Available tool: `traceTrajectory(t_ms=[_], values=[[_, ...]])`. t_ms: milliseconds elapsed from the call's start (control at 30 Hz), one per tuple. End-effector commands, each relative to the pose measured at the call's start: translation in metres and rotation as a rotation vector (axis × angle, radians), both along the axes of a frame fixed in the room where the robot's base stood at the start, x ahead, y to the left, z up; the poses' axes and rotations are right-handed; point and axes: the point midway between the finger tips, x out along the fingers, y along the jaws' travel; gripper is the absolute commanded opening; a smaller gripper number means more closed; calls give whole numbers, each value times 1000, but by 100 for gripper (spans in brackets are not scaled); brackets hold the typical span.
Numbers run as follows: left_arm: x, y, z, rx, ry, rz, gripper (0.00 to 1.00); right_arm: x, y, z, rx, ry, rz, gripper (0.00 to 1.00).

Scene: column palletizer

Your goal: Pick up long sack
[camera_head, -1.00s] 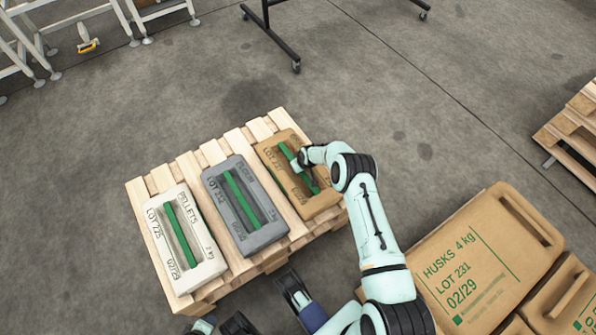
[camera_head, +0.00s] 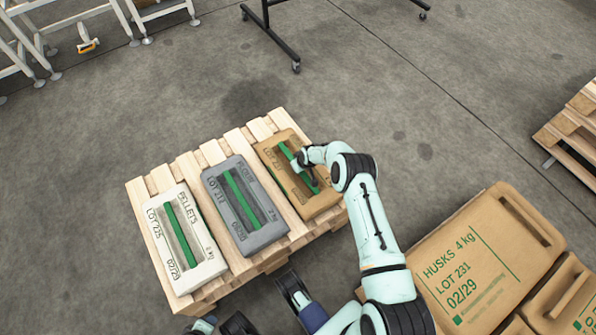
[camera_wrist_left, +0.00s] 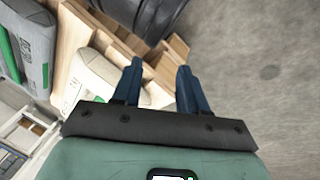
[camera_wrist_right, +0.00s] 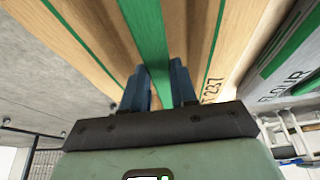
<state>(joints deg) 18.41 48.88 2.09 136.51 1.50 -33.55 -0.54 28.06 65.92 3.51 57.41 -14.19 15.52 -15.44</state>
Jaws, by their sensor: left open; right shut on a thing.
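A brown sack (camera_head: 299,172) with a green handle strip lies at the right end of the wooden pallet, marked LOT 237. My right gripper (camera_head: 302,158) is over its upper middle. In the right wrist view, my right gripper (camera_wrist_right: 160,78) is shut on the green strip (camera_wrist_right: 148,40), with a blue finger on each side. The sack (camera_wrist_right: 235,50) fills much of that view and appears to rest on the pallet. In the left wrist view, my left gripper (camera_wrist_left: 158,68) is open and empty, near a white sack (camera_wrist_left: 100,75) and the pallet.
A grey sack (camera_head: 244,204) and a white sack (camera_head: 183,240) lie beside the brown one on the pallet (camera_head: 160,180). Large brown husks sacks (camera_head: 487,258) are at the lower right. Another pallet (camera_head: 575,130) stands at the right edge.

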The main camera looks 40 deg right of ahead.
Motion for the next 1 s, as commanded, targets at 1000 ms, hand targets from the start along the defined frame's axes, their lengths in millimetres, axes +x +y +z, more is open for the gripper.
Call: traceTrajectory(t_ms=[1000], values=[[-40, -21, 31, -52, 104, -43, 43, 6, -2, 111, -5, -18, 0, 0]])
